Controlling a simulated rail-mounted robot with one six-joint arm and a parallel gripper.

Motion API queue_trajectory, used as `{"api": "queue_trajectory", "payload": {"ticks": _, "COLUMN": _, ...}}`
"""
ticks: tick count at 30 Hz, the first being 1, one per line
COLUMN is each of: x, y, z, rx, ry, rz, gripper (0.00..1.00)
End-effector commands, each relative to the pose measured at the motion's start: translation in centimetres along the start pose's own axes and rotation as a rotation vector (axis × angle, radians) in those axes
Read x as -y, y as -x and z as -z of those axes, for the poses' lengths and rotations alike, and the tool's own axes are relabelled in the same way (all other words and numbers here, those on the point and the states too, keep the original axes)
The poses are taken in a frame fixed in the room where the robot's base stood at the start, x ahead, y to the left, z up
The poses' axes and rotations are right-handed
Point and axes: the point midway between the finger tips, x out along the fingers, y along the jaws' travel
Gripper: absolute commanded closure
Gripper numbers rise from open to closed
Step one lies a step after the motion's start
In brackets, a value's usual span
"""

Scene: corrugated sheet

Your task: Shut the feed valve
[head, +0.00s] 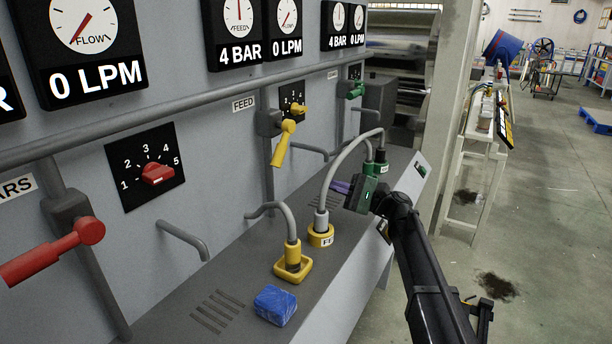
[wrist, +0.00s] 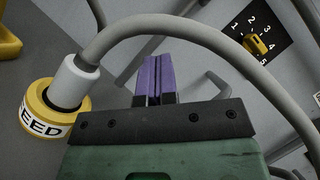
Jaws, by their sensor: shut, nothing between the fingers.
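The feed valve has a yellow lever (head: 283,147) on a vertical grey pipe below the FEED label (head: 243,104). The lever hangs downward, roughly along the pipe. The feed gauge (head: 238,17) above reads 4 BAR, and the flow gauge beside it reads 0 LPM. My gripper (head: 340,187) has a green body and purple fingers. It is right of the lever and apart from it, close to the grey hose. In the wrist view the purple fingers (wrist: 154,78) are together and empty, and the lever is not recognisable there.
A grey hose (wrist: 150,22) arches past my fingers from the yellow FEED collar (wrist: 42,122). A yellow dial knob (wrist: 257,43) is behind. A red lever (head: 55,253), green lever (head: 355,91), yellow square fitting (head: 293,265) and blue block (head: 275,305) are nearby.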

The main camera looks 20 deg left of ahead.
Motion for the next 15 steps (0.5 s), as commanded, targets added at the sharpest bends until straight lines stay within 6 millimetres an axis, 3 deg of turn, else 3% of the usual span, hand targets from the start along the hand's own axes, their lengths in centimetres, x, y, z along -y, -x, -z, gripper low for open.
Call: {"api": "queue_trajectory", "payload": {"ticks": 15, "x": 0.4, "y": -10.3, "z": -0.6, "rx": 0.0, "ry": -0.003, "rz": 0.0, "gripper": 1.0}}
